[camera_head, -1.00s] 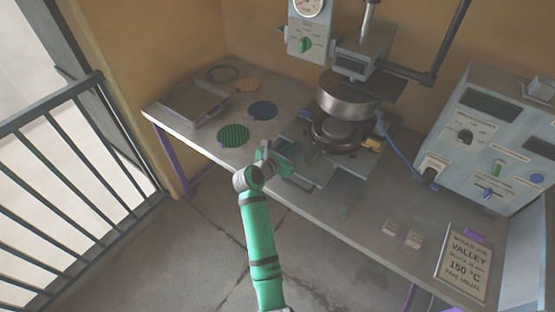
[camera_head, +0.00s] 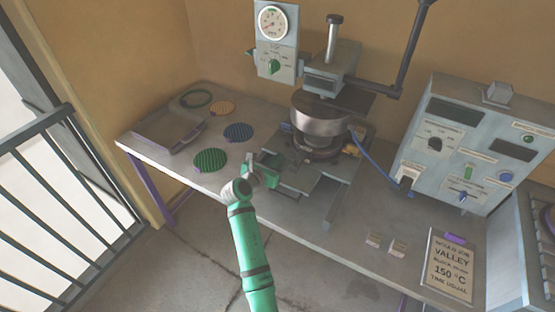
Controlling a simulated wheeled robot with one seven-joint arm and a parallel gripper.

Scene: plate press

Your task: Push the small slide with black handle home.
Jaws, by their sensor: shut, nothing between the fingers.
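The press (camera_head: 320,115) stands at the back middle of the table, with a round metal head above a dark round plate (camera_head: 322,150). Flat grey slide parts and rails (camera_head: 332,205) lie in front of and below that plate. I cannot make out the small slide's black handle; my gripper may cover it. My gripper (camera_head: 268,170) is at the front left of the slide parts, low over the table. It is shut and empty. Whether it touches a slide cannot be told from this view.
Green (camera_head: 210,161), blue (camera_head: 238,132) and orange (camera_head: 222,108) discs and a tray (camera_head: 168,132) lie left. A control box (camera_head: 455,145) with a blue cable stands right.

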